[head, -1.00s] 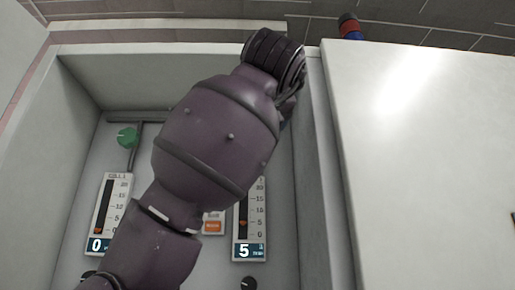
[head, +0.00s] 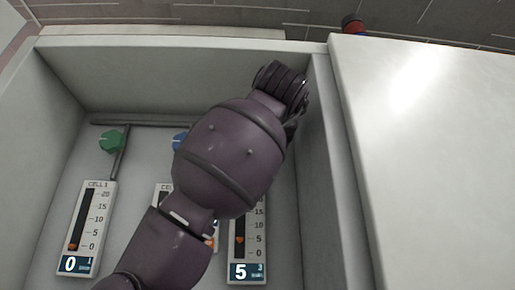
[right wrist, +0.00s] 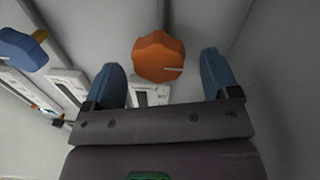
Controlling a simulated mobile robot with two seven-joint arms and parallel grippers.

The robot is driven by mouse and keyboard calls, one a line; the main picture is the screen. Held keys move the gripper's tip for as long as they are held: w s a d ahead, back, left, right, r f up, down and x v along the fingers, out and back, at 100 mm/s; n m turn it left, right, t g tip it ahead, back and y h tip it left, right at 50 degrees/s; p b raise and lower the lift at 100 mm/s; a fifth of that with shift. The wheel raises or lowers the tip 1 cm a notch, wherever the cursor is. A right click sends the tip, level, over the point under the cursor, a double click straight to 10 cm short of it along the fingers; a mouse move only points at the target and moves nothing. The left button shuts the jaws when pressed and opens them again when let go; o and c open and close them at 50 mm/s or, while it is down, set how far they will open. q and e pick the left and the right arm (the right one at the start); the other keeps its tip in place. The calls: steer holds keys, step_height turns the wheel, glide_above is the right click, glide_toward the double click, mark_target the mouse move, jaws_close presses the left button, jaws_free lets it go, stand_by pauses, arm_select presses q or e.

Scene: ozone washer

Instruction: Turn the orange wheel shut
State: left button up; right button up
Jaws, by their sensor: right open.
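The orange wheel (right wrist: 158,57) shows in the right wrist view, an octagonal knob with a pale mark on its right side. My right gripper (right wrist: 165,80) is open, with one blue finger on the left of the wheel and one on the right. Gaps show between the wheel and both fingers. In the head view my right arm crosses the panel and hides the wheel and the fingers. My left gripper is not in either view.
A green wheel (head: 111,141) and a blue wheel (head: 180,141) sit on the panel; the blue one also shows in the right wrist view (right wrist: 22,50). Gauges (head: 87,228) read 0 and 5. The recess's right wall (head: 325,170) stands close to my arm.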

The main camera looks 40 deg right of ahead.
steer(key=shift+p+x, duration=0.45)
steer(key=shift+x, duration=1.8)
steer(key=c, duration=0.9)
